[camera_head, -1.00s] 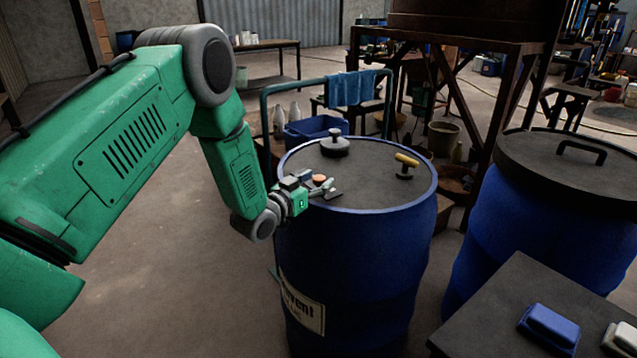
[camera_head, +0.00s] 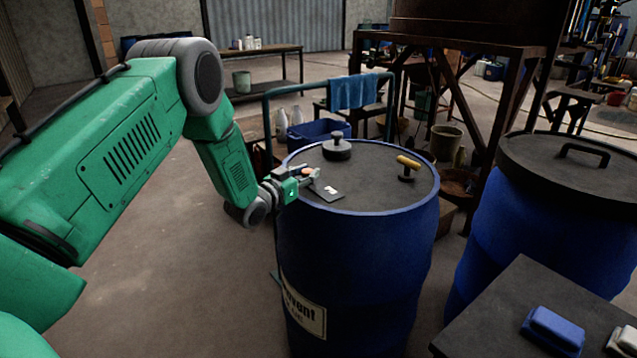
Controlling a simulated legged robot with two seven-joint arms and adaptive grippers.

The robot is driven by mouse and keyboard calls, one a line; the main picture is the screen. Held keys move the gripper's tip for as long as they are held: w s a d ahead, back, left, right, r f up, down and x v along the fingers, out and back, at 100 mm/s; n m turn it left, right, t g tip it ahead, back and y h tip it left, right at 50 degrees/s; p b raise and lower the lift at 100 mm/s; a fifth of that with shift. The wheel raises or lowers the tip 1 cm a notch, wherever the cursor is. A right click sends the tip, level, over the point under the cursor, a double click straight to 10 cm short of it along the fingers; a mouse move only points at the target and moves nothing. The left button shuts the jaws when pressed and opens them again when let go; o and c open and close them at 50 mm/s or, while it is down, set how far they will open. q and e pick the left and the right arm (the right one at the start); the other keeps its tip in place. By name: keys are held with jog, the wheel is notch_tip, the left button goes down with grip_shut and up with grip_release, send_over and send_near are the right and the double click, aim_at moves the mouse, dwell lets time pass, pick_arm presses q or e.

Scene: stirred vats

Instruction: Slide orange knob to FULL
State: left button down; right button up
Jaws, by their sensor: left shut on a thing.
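The orange knob (camera_head: 308,170) is on the left part of the lid of a blue drum (camera_head: 375,200). My left gripper (camera_head: 309,173) is shut on the knob, and its fingers cover much of it. A dark plate (camera_head: 328,195) with a small white mark lies flat on the lid, just right of and nearer than the knob. The mark is too small to read, so I cannot tell where FULL is. My right gripper is not in view.
The same lid bears a black round knob (camera_head: 337,149) and a yellow-handled valve (camera_head: 407,166). A second blue drum (camera_head: 545,225) with a black lid stands at the right. A dark table (camera_head: 500,320) holds a blue box (camera_head: 552,329).

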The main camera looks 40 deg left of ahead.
pick_arm(q)
jog(key=shift+w+a, duration=0.15)
jog(key=shift+a, duration=0.6)
jog(key=c, duration=1.2)
grip_release()
jog(key=shift+a, duration=0.15)
jog(key=shift+f, duration=0.1)
jog(key=s, duration=0.8)
jog(key=s+a, duration=0.1)
jog(key=s, duration=0.2)
jog(key=shift+s+f, duration=0.1)
jog(key=shift+s, duration=0.3)
